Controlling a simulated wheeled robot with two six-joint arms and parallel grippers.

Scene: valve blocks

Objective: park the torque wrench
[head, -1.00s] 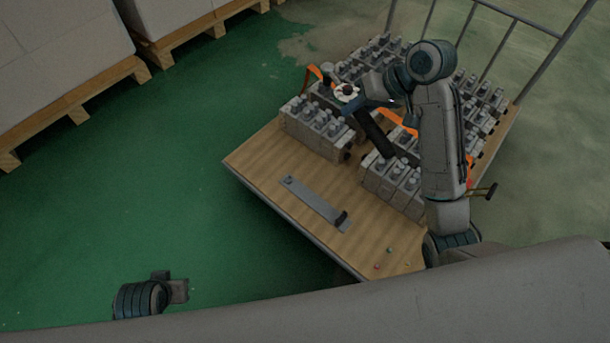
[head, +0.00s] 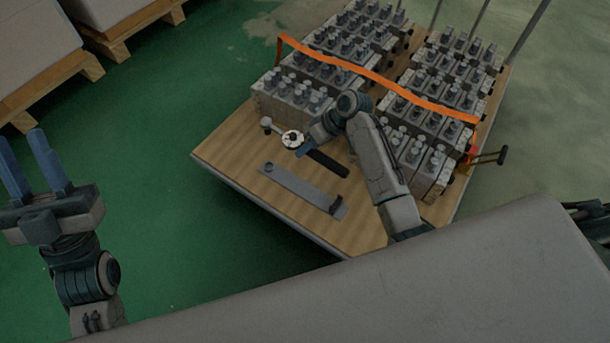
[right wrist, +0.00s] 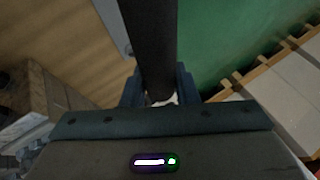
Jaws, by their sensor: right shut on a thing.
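The torque wrench has a round white dial (head: 292,139), a small grey head at its left end and a black handle (head: 328,163). My right gripper (head: 303,149) is shut on it near the dial. The wrench is above the wooden deck, roughly parallel to the grey holder strip (head: 300,190) and behind it; its exact height is unclear. The strip has a round peg at its left end and a dark upright piece at its right. In the right wrist view, the black handle (right wrist: 150,40) runs up from between my fingers. My left gripper (head: 45,150) is open and empty, off the cart.
Rows of grey valve blocks (head: 292,97) stand behind and right of the wrench, with an orange strap (head: 380,78) across them. The deck (head: 235,155) is bare at its left corner. Pallets with pale boxes (head: 30,65) stand at far left.

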